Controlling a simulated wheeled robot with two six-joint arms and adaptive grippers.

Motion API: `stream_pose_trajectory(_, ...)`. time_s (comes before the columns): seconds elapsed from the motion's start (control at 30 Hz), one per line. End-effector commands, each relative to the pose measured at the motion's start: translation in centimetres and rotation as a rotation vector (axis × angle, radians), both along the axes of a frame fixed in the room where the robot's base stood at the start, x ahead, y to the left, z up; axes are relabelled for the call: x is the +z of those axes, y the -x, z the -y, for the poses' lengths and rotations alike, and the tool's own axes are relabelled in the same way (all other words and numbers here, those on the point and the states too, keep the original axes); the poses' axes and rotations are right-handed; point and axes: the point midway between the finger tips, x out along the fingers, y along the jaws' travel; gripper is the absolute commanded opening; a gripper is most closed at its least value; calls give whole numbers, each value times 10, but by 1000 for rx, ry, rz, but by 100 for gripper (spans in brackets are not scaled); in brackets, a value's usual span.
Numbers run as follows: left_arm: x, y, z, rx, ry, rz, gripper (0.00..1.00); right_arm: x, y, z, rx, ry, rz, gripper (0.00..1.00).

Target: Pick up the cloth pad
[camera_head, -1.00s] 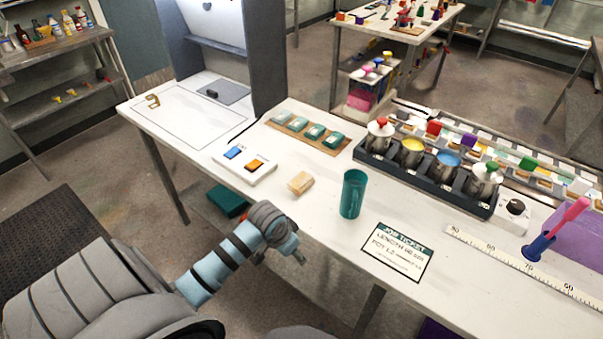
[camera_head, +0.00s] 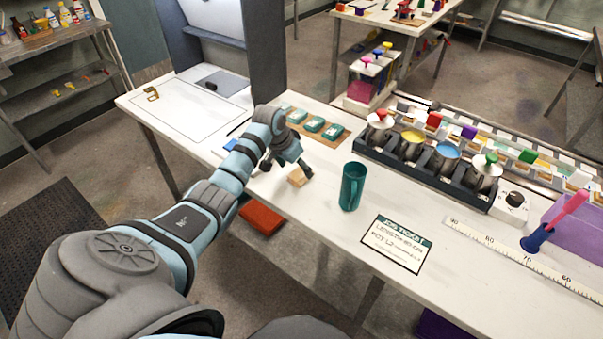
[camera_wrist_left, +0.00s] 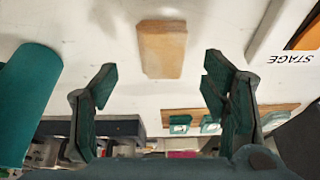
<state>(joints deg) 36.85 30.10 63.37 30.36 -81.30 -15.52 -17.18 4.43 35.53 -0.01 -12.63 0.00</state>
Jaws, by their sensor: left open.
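The cloth pad, a small tan block (camera_head: 297,178), lies on the white table left of the teal mug (camera_head: 352,187). My left gripper (camera_head: 288,171) is over it, fingers pointing down and partly covering it. In the left wrist view the pad (camera_wrist_left: 162,50) lies flat on the table, beyond the open fingertips of the left gripper (camera_wrist_left: 158,80) and roughly centred between them. Nothing is between the fingers, and I see no contact with the pad. My right gripper is not in view.
The mug also stands at the left of the wrist view (camera_wrist_left: 25,100). A wooden board (camera_head: 335,141) with teal pieces lies behind the gripper. A dark rack of pots (camera_head: 400,168) stands to the right. The job ticket (camera_head: 396,244) lies in front. A white STAGE tray (camera_wrist_left: 270,30) is close by.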

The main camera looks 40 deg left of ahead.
Motion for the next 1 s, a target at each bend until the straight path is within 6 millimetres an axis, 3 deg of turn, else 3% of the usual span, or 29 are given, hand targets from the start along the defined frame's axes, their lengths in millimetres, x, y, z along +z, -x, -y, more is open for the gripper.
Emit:
stream_pose_trajectory(0.2, -37, -18, -1, 0, 2, -2, 68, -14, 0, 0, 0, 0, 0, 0)
stream_pose_trajectory(0.43, -40, -20, -2, 0, -1, -1, 68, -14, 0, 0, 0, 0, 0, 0)
stream_pose_trajectory(0.47, -39, -20, -2, 0, -1, -1, 66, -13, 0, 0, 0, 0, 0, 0)
stream_pose_trajectory(0.7, -39, -20, -2, 0, 0, -1, 29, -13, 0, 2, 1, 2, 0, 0)
stream_pose_trajectory(1.0, -38, -20, -2, 0, 0, -1, 29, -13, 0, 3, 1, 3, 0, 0)
